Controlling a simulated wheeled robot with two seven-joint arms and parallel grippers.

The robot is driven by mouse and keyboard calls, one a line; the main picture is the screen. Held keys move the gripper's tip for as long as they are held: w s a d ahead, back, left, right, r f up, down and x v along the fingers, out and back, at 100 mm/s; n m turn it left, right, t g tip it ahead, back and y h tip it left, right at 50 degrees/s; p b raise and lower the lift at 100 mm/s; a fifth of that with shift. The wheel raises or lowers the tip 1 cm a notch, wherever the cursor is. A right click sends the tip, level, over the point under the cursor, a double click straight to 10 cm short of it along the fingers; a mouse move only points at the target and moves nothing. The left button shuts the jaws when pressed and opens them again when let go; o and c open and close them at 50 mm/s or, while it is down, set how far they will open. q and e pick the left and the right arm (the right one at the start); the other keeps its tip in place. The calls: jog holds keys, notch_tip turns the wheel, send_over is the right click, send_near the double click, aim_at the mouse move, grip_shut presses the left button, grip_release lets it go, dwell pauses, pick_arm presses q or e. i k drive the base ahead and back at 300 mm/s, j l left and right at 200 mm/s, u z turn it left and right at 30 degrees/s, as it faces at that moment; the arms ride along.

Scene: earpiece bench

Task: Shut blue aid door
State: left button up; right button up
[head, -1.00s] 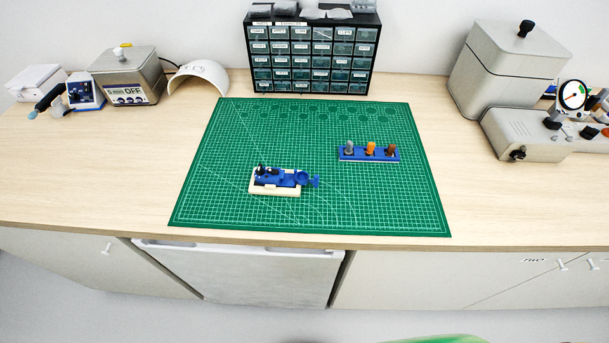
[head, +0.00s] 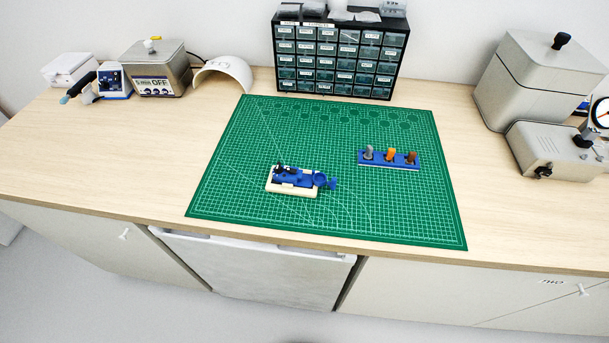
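The blue aid (head: 297,178) lies in a cream holder (head: 290,190) on the green mat, left of the mat's middle. Small black parts show at its left end. A round blue piece (head: 319,179) and a small blue flap (head: 333,183) stick out at its right end, beyond the holder. The flap looks swung out from the body, but it is too small to tell exactly. Neither of my grippers is in the head view.
A blue rack (head: 388,160) with grey, orange and brown pieces stands on the green mat (head: 400,215), right of the aid. A drawer cabinet (head: 338,60) stands behind the mat. Machines stand at the far left and right. The mat's front part is clear.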

aim_at(320, 179)
jog(key=k+u, duration=0.8)
